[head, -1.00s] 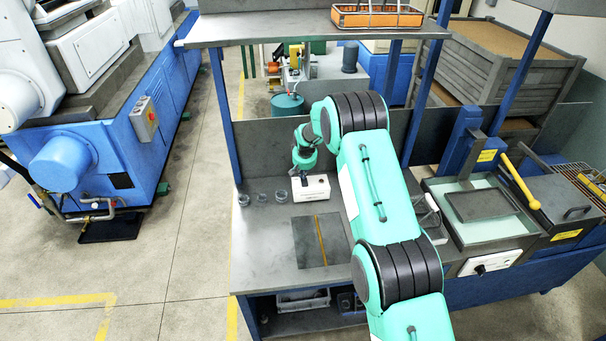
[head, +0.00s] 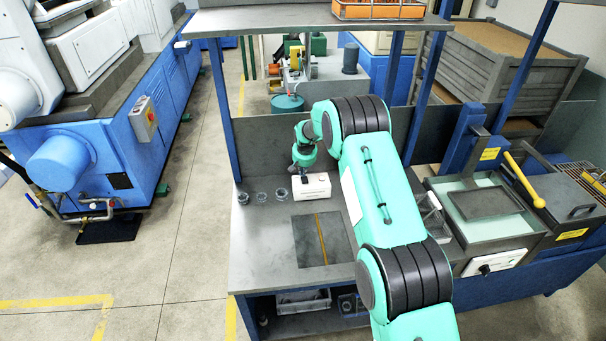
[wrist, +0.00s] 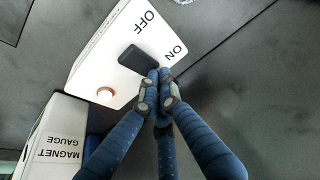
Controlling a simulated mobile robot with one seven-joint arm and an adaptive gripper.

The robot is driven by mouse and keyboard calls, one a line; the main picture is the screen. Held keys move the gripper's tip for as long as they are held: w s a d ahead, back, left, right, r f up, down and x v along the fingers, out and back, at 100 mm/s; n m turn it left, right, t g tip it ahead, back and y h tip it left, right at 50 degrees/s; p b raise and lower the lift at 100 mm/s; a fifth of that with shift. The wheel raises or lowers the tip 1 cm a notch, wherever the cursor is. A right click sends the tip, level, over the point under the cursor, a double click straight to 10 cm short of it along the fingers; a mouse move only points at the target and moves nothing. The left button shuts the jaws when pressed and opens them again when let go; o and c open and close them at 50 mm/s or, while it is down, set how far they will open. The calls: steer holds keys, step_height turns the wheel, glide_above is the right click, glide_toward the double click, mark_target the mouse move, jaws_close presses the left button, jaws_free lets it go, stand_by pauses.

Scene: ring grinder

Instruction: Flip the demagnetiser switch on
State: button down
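The demagnetiser is a white box (head: 312,187) on the bench under my gripper in the head view. The wrist view shows its top face (wrist: 112,62), printed OFF and ON, with a black rocker switch (wrist: 143,60) between the words and a copper-coloured round part (wrist: 105,92) near one edge. My gripper (wrist: 160,80) has its blue fingers brought together with nothing seen between them. The fingertips are at the ON end of the switch and overlap its edge; I cannot tell whether they touch it. In the head view the gripper (head: 302,176) is small and its fingertips are unclear.
A box marked MAGNET GAUGE (wrist: 58,140) stands beside the demagnetiser in the wrist view. Three small round clear items (head: 262,197) sit left of it on the bench. A dark plate (head: 323,240) lies in front. A machine with a yellow handle (head: 525,180) stands right.

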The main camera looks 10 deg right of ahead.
mark_target(304, 179)
steer(key=shift+s+f, duration=0.45)
steer(key=shift+f, duration=0.15)
steer(key=shift+s, duration=0.8)
steer(key=shift+r, duration=0.2)
step_height(304, 179, up, 4)
steer(key=shift+r+p, duration=0.1)
steer(key=shift+p, duration=0.2)
steer(key=v, duration=1)
steer(key=shift+r, duration=0.35)
steer(key=shift+w+r+p, duration=0.2)
steer(key=shift+r+p, duration=0.05)
steer(key=shift+p, duration=0.25)
steer(key=shift+w+r+p, duration=0.1)
steer(key=shift+r+p, duration=0.15)
steer(key=shift+p, duration=0.95)
